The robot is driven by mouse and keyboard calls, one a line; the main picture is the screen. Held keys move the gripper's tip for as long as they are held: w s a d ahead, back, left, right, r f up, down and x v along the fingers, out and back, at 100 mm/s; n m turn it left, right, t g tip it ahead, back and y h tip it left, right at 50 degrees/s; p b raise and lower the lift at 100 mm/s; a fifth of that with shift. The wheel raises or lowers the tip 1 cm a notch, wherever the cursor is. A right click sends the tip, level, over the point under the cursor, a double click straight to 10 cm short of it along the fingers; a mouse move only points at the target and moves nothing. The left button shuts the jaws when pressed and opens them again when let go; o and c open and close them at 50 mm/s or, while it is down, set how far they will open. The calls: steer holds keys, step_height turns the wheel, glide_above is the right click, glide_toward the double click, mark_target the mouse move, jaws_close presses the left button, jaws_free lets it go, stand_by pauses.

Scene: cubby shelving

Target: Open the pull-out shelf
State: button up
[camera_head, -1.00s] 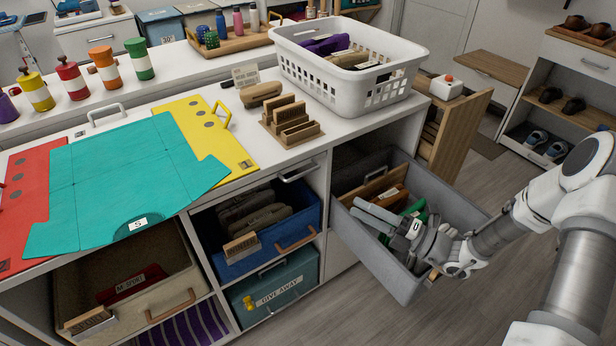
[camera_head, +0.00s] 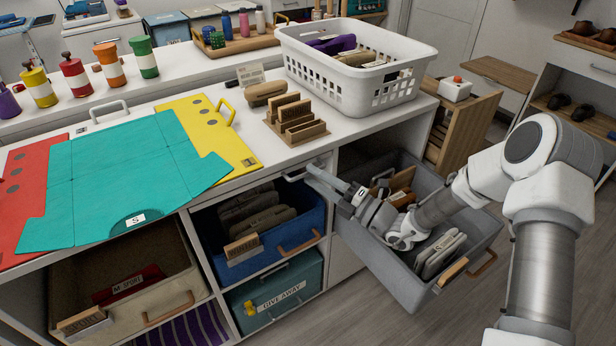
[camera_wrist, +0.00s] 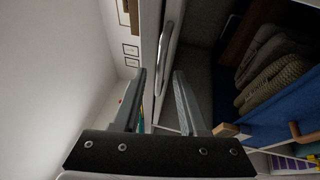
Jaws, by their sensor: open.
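The pull-out shelf front (camera_head: 268,184) is a thin white panel under the countertop, above the blue bin, and it looks shut. Its metal bar handle (camera_head: 294,176) is partly hidden by my gripper in the head view. My gripper (camera_head: 310,171) is open, with its fingertips close to the right end of this handle. In the wrist view the handle (camera_wrist: 172,35) runs lengthwise ahead of my open fingers (camera_wrist: 159,73), roughly in line with the gap between them. I cannot tell whether they touch it.
A grey bin (camera_head: 376,262) stands pulled out below my forearm, holding several items. A blue bin (camera_head: 270,253) sits under the shelf. A white basket (camera_head: 345,92) and a wooden card holder (camera_head: 297,132) stand on the countertop. A wooden drawer (camera_head: 466,128) juts out at the right.

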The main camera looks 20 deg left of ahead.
steer(key=shift+x, duration=1.25)
steer(key=c, duration=0.6)
steer(key=shift+r, duration=0.15)
jaws_close()
